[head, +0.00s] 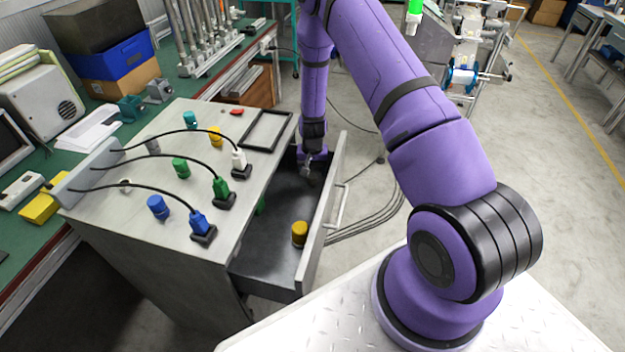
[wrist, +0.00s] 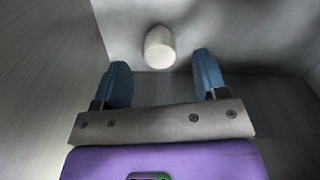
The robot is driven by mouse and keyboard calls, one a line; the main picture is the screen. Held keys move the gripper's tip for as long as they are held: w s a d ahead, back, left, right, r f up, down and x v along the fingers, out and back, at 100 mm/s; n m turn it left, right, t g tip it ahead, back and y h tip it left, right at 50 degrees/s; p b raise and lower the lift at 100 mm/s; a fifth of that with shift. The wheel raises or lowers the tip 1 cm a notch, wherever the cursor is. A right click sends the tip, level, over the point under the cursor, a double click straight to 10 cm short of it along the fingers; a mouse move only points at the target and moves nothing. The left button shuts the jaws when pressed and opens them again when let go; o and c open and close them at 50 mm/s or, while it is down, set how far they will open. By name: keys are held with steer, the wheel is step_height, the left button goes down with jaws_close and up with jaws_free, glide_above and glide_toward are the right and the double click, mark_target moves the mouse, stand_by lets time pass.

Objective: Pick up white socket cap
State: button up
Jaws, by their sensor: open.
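The white socket cap (wrist: 159,47) is a small pale cylinder in the wrist view, lying on the grey drawer floor near a wall. My gripper (wrist: 161,70) is open, with one blue finger on each side, and the cap shows just beyond the fingertips, centred between them. I cannot tell how far apart they are in depth. In the head view my gripper (head: 309,178) reaches down into the far end of the open drawer (head: 268,262). The cap is hidden there, behind my arm or the drawer wall.
A yellow cap (head: 300,234) stands in the drawer's near end. The drawer front (head: 322,222) rises close beside my gripper. On the cabinet top (head: 140,228) are blue, green and white plugs with black cables, several coloured caps and a black frame (head: 268,131).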

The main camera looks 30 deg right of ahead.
mark_target(312, 175)
steer(key=shift+f, duration=2)
steer(key=c, duration=1)
steer(key=shift+r, duration=0.1)
